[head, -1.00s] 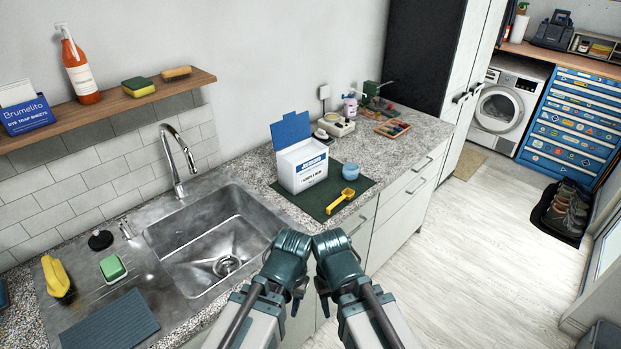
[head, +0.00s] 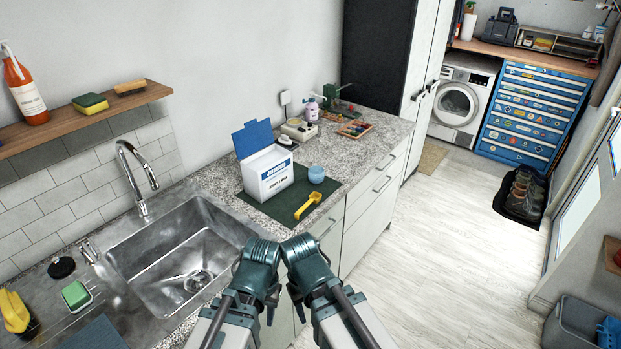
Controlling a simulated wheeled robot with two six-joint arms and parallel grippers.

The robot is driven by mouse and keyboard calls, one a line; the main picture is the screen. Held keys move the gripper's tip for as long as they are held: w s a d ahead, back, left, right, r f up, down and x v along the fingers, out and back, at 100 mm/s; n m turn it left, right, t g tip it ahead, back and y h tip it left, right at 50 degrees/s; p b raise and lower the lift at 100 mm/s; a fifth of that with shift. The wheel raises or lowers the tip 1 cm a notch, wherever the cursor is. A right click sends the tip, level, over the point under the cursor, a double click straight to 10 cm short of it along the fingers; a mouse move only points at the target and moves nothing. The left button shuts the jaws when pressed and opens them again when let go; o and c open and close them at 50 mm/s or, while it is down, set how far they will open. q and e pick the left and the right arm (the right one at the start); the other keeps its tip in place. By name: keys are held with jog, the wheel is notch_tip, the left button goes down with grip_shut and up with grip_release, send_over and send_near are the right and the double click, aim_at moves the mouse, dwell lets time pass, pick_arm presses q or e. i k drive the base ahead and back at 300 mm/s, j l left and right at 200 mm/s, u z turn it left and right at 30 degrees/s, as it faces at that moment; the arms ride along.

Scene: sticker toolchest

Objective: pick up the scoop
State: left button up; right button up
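The yellow scoop (head: 308,205) lies on a dark green mat (head: 262,211) on the granite counter, its handle toward the front right of the mat's blue cup. A white box with an open blue lid (head: 267,174) stands on the mat, left of the scoop. A small blue cup (head: 317,174) sits just behind the scoop. My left gripper (head: 270,306) and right gripper (head: 299,306) hang side by side in front of the counter, below and apart from the scoop. Their fingers point down and are mostly hidden, so I cannot tell whether they are open.
A steel sink (head: 190,256) with a tap (head: 137,180) is on the left. A small scale-like device (head: 299,130) and a wooden tray (head: 355,128) stand farther along the counter. A blue tool chest (head: 530,112) and a washing machine (head: 461,101) are at the back.

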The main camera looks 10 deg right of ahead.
aim_at(314, 198)
jog(key=i+l+u, duration=0.1)
jog(key=u, duration=0.25)
jog(key=l+u, duration=0.2)
jog(key=u, duration=0.15)
jog(key=i+l+u, duration=0.1)
jog(key=u, duration=0.25)
jog(key=l+u, duration=0.4)
jog(key=l, duration=1.6)
